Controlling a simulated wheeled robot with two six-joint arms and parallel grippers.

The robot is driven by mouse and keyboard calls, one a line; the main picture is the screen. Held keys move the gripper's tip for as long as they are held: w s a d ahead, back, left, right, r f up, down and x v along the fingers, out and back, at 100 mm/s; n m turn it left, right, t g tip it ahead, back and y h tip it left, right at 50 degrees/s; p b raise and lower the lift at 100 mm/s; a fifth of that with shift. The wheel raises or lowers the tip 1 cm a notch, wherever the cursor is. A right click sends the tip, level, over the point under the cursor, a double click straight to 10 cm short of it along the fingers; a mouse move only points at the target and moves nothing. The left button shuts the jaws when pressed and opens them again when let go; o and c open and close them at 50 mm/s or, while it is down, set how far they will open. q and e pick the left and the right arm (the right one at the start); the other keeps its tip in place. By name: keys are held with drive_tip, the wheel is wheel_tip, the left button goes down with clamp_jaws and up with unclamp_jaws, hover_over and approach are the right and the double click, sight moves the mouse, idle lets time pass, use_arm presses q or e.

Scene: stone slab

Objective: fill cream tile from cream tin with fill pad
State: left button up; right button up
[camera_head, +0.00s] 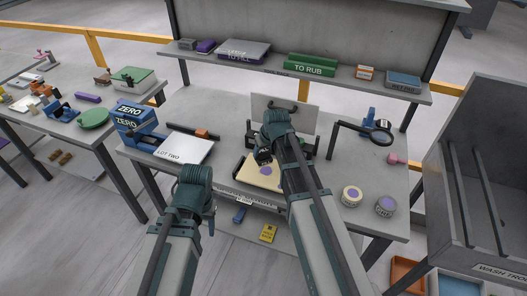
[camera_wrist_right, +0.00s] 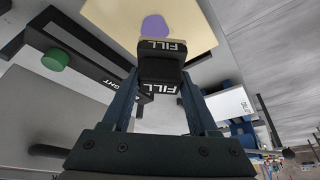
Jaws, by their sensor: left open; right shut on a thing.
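The cream tile (camera_head: 255,178) lies in a holder at the middle of the bench, with a purple patch on its face. It also shows at the top of the right wrist view (camera_wrist_right: 195,25). My right gripper (camera_head: 264,158) is over the tile, shut on the black fill pad (camera_wrist_right: 161,72), which is lettered FILL. In the right wrist view the pad's edge is close to the purple patch; I cannot tell whether it touches. Two round tins, a paler one (camera_head: 351,196) and a greyer one (camera_head: 385,207), stand to the right. My left gripper (camera_head: 209,210) is open before the bench's front edge.
A LOT TWO panel (camera_head: 184,150) and blue ZERO boxes (camera_head: 135,120) stand at the left. A magnifier on a stand (camera_head: 381,133) and a pink object (camera_head: 396,159) are at the right. A shelf (camera_head: 345,79) crosses the back. A wash trough (camera_head: 490,180) is far right.

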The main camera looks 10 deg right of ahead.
wheel_tip(320, 180, up, 3)
drive_tip(key=p, duration=0.3)
idle(0.6)
